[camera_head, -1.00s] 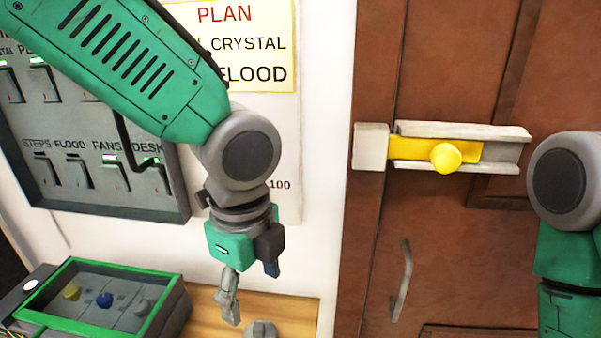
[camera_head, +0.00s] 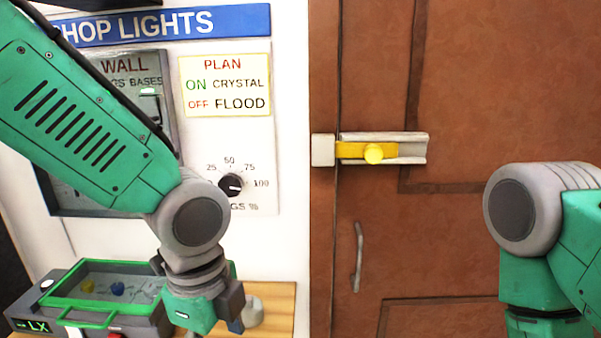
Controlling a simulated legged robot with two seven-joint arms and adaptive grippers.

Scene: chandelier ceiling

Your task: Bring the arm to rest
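My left arm comes in from the upper left, its elbow joint in front of the switch panel's lower right side. My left gripper (camera_head: 205,310) points down at the bottom edge, between the green-framed box and a grey round piece on the wooden ledge. Its fingers are cut off or hidden, so I cannot tell if it is open or shut. No held object shows. My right arm (camera_head: 525,240) is at the right edge in front of the brown door, bent downward. Its gripper is below the frame.
A wall switch panel (camera_head: 160,100) is partly hidden by my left arm. A dial (camera_head: 231,184) and plan sign (camera_head: 226,85) are beside it. The green-framed box (camera_head: 60,290) stands lower left on the wooden ledge (camera_head: 280,310). The brown door (camera_head: 450,240) has a yellow bolt (camera_head: 373,153) and handle (camera_head: 358,257).

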